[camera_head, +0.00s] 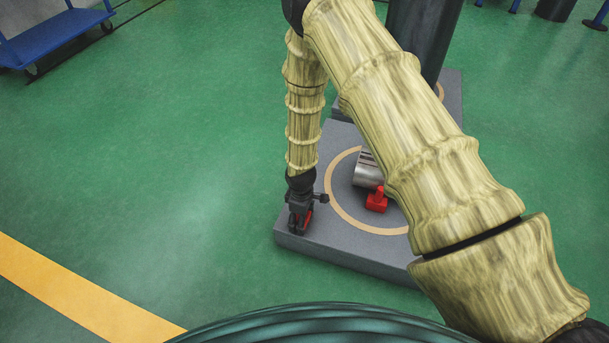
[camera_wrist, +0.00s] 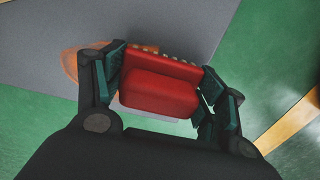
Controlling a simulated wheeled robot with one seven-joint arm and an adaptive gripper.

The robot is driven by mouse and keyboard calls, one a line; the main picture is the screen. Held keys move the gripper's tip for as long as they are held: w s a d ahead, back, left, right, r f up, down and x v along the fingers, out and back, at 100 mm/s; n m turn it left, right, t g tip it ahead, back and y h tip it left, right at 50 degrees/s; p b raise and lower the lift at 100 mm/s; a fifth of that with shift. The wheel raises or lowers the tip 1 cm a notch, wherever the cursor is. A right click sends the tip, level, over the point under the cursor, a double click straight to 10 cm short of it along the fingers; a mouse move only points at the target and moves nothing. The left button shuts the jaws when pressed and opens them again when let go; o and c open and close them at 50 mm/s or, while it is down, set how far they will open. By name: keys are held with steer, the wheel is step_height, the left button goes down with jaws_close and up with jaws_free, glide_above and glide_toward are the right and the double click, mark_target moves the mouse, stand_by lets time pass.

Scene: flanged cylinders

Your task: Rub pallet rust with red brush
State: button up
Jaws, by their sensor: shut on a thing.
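My gripper (camera_head: 299,222) is at the front left corner of the grey pallet (camera_head: 345,250), low over it. In the wrist view its fingers (camera_wrist: 160,95) are shut on the red brush (camera_wrist: 160,93), one on each side. A row of pale bristle tufts shows along the brush's far edge. An orange-brown rust patch (camera_wrist: 70,66) lies on the grey pallet surface (camera_wrist: 40,35), partly hidden behind the left finger and the brush. In the head view only a bit of the brush (camera_head: 308,219) shows, and I cannot tell whether it touches the pallet.
A metal cylinder (camera_head: 366,170) lies on the pallet inside a tan ring (camera_head: 331,190), with a red block (camera_head: 377,201) beside it; my arm hides part of them. Another grey pallet (camera_head: 452,90) with a dark cylinder (camera_head: 415,35) stands behind.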

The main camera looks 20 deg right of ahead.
steer(key=shift+s+a+r+p, duration=0.15)
steer(key=shift+s+r+p, duration=0.1)
steer(key=shift+r+p, duration=0.15)
step_height(320, 180, up, 4)
steer(key=shift+f+p, duration=0.15)
steer(key=shift+p, duration=0.9)
steer(key=shift+r+p, duration=1.9)
steer(key=shift+r, duration=0.15)
